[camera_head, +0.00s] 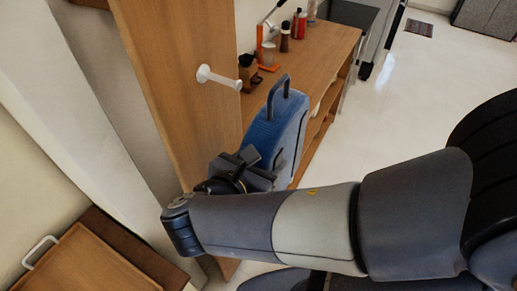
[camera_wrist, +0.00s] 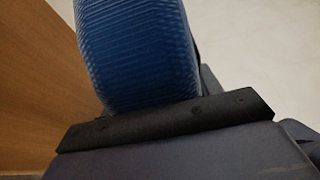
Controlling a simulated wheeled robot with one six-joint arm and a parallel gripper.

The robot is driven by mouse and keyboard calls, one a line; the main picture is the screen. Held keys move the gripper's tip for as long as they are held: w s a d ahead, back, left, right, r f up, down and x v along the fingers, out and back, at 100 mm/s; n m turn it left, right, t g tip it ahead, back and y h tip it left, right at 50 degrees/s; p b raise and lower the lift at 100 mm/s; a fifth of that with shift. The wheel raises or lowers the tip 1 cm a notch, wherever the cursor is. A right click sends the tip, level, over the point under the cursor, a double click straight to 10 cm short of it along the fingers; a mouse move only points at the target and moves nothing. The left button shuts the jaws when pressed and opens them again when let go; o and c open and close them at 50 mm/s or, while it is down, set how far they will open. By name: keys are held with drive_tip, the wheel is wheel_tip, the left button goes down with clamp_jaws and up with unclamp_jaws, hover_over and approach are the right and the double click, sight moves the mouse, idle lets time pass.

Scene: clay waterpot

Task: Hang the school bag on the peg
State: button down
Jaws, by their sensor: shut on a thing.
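The school bag (camera_head: 281,125) is blue with a dark grey edge and a loop handle on top. It is upright, slightly tilted, beside the wooden panel. The white peg (camera_head: 218,78) sticks out from the panel to the upper left of the bag's loop. The loop and the peg are apart in the head view. My gripper (camera_head: 249,168) is shut on the lower part of the bag; the fingertips are largely hidden. In the wrist view the bag's ribbed blue side (camera_wrist: 132,50) rises just beyond the dark gripper edge (camera_wrist: 165,122).
The tall wooden panel (camera_head: 180,75) stands close on the left. A wooden shelf unit (camera_head: 320,55) behind the bag carries bottles (camera_head: 299,24) and an orange stand (camera_head: 262,48). A wooden tray (camera_head: 85,268) lies at lower left. White floor (camera_head: 430,95) is open at right.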

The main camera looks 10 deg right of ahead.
drive_tip(key=w+a+f+b, duration=0.1)
drive_tip(key=w+a+b, duration=0.2)
drive_tip(key=w+a, duration=0.4)
drive_tip(key=shift+a+f, duration=0.25)
drive_tip(key=shift+a, duration=0.7)
idle(0.7)
idle(0.5)
drive_tip(key=shift+c, duration=1.6)
unclamp_jaws()
drive_tip(key=shift+s, duration=0.1)
drive_tip(key=shift+f, duration=0.15)
drive_tip(key=b+v, duration=0.1)
drive_tip(key=v, duration=1)
